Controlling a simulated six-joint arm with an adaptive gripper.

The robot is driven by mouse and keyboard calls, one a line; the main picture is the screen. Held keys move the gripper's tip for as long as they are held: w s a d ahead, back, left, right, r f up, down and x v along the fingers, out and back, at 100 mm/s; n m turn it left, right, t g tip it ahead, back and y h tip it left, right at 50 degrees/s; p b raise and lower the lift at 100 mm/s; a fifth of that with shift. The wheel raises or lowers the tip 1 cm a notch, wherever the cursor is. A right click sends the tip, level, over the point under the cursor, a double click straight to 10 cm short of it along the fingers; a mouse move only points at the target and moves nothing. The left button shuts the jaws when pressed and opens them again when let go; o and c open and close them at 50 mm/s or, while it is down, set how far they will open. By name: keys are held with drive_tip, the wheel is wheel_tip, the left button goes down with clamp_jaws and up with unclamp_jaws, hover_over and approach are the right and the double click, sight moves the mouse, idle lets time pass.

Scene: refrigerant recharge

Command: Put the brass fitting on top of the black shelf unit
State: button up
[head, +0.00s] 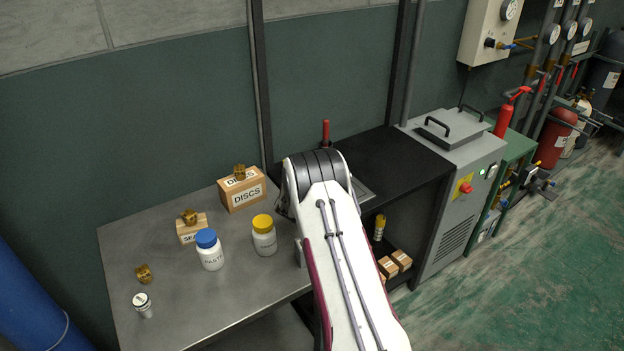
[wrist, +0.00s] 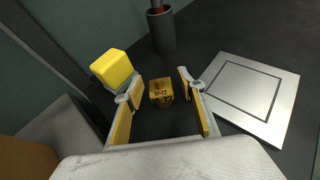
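A small brass fitting (wrist: 161,92) with dark markings shows in the wrist view over the dark top of the black shelf unit (head: 400,160). My gripper (wrist: 160,80) is open, with one finger on each side of the fitting and a visible gap on both sides. The fitting appears to rest on the black top, though its underside is hard to see. In the head view my arm hides both the gripper and this fitting. Similar brass pieces are on the DISCS box (head: 239,172), on a smaller box (head: 190,216) and on the grey table (head: 143,273).
A pale square plate (wrist: 252,98) lies right of my gripper. A dark cup (wrist: 160,32) with something red stands beyond it. A yellow block (wrist: 112,68) is close to the left finger. Yellow-capped (head: 264,236) and blue-capped (head: 210,250) bottles stand on the grey table.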

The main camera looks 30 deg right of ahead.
drive_tip(key=shift+r, duration=0.15)
drive_tip(key=shift+s, duration=0.1)
drive_tip(key=shift+v, duration=5.95)
drive_tip(key=shift+a, duration=0.1)
